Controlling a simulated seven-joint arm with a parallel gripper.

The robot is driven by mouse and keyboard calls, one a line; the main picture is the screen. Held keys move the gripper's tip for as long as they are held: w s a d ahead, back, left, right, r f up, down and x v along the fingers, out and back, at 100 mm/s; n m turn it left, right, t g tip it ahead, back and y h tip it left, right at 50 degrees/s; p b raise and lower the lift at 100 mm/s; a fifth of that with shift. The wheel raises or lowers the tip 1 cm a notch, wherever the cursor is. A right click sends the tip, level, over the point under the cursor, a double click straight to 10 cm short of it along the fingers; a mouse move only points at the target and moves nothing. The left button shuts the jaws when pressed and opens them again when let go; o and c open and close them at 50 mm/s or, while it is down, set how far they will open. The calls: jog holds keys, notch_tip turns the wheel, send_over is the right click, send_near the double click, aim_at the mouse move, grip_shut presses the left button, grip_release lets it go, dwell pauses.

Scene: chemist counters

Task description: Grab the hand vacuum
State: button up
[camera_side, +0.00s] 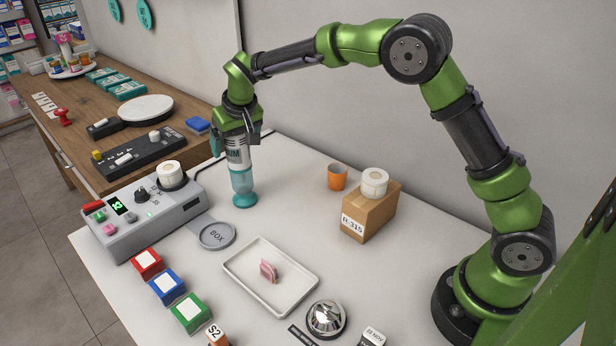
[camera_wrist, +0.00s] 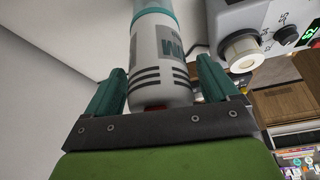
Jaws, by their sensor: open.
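The hand vacuum (camera_side: 241,180), white above and clear teal below, stands upright on the white counter (camera_side: 290,190), beside the grey control box. It also shows in the wrist view (camera_wrist: 160,60), with dark stripes and a dark label. My gripper (camera_side: 240,137) points down over its top end. The jaws are open, with one finger on each side of the white body. In the wrist view, gaps show between the vacuum and the fingers of my gripper (camera_wrist: 160,80). The gripper partly hides the top of the vacuum in the side view.
The grey control box (camera_side: 150,222) with a white roll on it stands close to the left. An orange cup (camera_side: 338,177) and a cardboard box (camera_side: 368,215) stand to the right. A white tray (camera_side: 244,286), coloured blocks and a bell are nearer the front.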

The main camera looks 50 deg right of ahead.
grip_shut()
jog(key=shift+r, duration=0.15)
dwell(0.5)
jog(key=shift+r, duration=0.1)
